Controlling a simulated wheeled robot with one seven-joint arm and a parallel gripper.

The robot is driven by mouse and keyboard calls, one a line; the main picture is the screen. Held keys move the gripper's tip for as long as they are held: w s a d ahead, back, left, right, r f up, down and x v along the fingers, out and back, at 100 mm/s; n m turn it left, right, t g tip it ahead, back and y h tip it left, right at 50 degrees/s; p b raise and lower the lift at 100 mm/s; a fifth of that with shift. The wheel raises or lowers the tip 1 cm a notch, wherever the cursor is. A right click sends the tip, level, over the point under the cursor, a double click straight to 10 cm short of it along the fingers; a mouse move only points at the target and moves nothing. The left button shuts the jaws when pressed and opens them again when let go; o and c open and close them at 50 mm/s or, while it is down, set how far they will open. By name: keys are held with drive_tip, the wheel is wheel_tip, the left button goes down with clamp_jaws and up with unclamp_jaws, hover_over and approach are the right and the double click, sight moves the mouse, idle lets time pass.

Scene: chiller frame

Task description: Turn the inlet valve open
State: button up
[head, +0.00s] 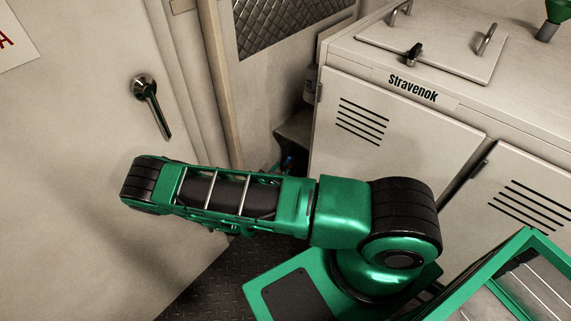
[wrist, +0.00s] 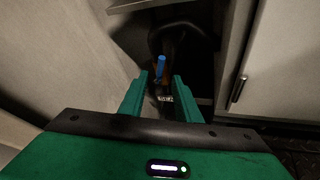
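The inlet valve shows as a small blue handle (wrist: 160,66) in the dark recess in the wrist view. A brownish pipe or fitting is beside the handle, and a dark tag with pale letters (wrist: 165,99) is below it, too small to read surely. A small blue spot in the head view, likely the same handle (head: 289,163), shows just above my arm. My gripper (wrist: 161,77) is open, with its two green fingers apart and the handle showing between and just beyond their tips. I cannot tell whether they touch it.
A white door with a metal lever handle (head: 150,103) is on the left. A pale cabinet marked Stravenok (head: 400,135) is on the right, with vent slots. The recess between them is narrow and dark, with a pale wall and cabinet edge close on both sides of my gripper.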

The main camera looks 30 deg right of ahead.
sight(287, 161)
drive_tip(key=x, duration=0.7)
drive_tip(key=shift+w+d+f, duration=0.15)
drive_tip(key=shift+d, duration=0.15)
clamp_jaws()
